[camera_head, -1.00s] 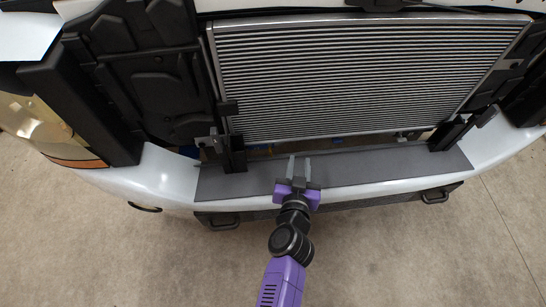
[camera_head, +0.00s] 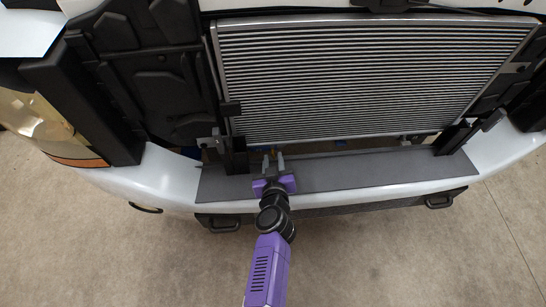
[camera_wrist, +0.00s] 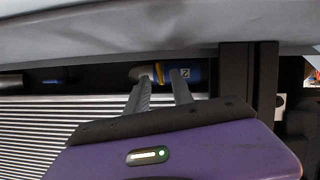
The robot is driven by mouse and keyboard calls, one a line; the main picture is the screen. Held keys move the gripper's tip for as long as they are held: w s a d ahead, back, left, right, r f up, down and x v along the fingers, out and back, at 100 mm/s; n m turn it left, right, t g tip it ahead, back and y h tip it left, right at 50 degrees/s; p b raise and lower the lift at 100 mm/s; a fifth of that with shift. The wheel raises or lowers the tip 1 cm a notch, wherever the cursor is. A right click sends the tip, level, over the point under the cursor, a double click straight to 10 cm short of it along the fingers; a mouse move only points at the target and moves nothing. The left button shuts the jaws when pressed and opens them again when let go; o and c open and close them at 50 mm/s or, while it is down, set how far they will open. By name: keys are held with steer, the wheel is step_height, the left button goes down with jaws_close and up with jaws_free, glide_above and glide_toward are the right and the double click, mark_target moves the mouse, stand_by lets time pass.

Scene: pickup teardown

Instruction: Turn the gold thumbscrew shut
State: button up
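My gripper (camera_head: 273,159) reaches over the dark grey ledge, just right of the black upright bracket (camera_head: 234,155) at the radiator's lower left. Its fingers stand apart with a visible gap; in the wrist view they point (camera_wrist: 161,88) toward a blue cylindrical part (camera_wrist: 182,74) with a narrow gold-yellow band (camera_wrist: 160,73) and a pale rounded end. The fingertips overlap that part in the picture; I cannot tell whether they touch it. I cannot tell whether the band is the gold thumbscrew. No thumbscrew is clearly distinct in the head view.
The finned radiator (camera_head: 365,80) stands behind the ledge (camera_head: 350,172). A second black bracket (camera_head: 452,137) is at its right end. The white bumper (camera_head: 168,178) runs along the front. A dark post (camera_wrist: 265,85) stands right of the fingers in the wrist view. The floor in front is clear.

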steer(key=shift+x, duration=0.95)
jaws_close()
steer(key=shift+b, duration=0.45)
steer(key=m+y+b, duration=0.1)
steer(key=b, duration=0.1)
steer(key=m+y+b, duration=0.1)
steer(key=m, duration=0.1)
steer(key=shift+d+f+y+b, duration=0.2)
steer(key=shift+d+y+b, duration=0.1)
steer(key=shift+b, duration=0.1)
steer(key=m+y+b, duration=0.1)
steer(key=m+b, duration=0.2)
steer(key=shift+d+y, duration=0.1)
steer(key=shift+y, duration=0.3)
steer(key=shift+w+r+m+y+b, duration=0.1)
steer(key=shift+m+y+b, duration=0.2)
steer(key=shift+m+b, duration=0.4)
